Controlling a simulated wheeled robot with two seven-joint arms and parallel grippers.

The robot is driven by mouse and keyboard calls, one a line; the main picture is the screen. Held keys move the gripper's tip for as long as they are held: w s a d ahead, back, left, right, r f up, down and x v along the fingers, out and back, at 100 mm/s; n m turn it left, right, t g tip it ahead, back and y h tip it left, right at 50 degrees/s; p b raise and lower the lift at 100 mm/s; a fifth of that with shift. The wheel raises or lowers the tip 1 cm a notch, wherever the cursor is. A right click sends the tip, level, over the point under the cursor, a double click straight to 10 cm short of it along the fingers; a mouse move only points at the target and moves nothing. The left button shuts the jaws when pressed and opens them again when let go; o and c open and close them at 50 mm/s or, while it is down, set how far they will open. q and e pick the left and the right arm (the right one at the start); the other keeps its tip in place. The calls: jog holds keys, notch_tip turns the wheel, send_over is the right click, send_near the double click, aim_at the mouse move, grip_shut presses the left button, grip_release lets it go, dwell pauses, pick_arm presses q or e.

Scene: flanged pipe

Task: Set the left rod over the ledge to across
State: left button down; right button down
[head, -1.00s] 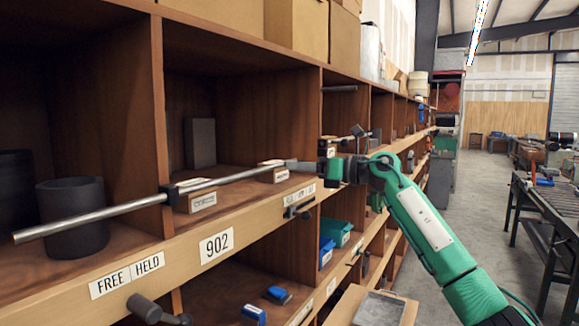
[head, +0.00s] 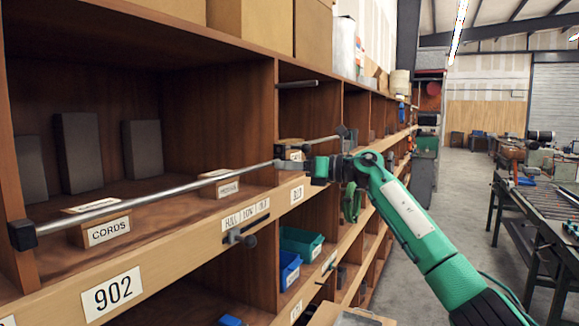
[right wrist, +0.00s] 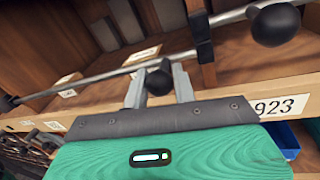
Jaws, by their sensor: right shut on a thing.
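The left rod (head: 160,197), a long grey metal bar, runs along the shelf front above the wooden ledge (head: 180,245). At the left it meets a black bracket (head: 22,235) on the upright; I cannot tell whether it passes beyond. My right gripper (head: 290,164) is shut on the rod near its right end. In the right wrist view the rod (right wrist: 85,80) runs from the left to my fingers (right wrist: 158,92), with a dark knob (right wrist: 158,78) between them. My left gripper is not in view.
Label blocks, including CORDS (head: 108,230), stand on the shelf behind the rod. A small lever (head: 238,238) juts from the ledge front. Another bracket (right wrist: 200,40) and a round black knob (right wrist: 275,22) lie close beyond my fingers. The aisle floor is clear.

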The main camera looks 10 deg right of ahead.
jog(key=shift+w+d+r, duration=0.1)
jog(key=shift+d+r, duration=0.05)
jog(key=c, duration=1.2)
grip_release()
jog(key=shift+c, duration=0.2)
jog(key=shift+o, duration=0.3)
jog(key=shift+w+d, duration=0.1)
jog(key=shift+w, duration=0.1)
jog(key=shift+s+d+f+b, duration=0.2)
jog(key=shift+s+d+b, duration=0.1)
pick_arm(q)
jog(key=shift+f+b, duration=2.4)
jog(key=shift+f, duration=0.25)
pick_arm(e)
jog(key=v, duration=1.3)
jog(key=shift+d, duration=0.15)
jog(key=shift+w, duration=0.15)
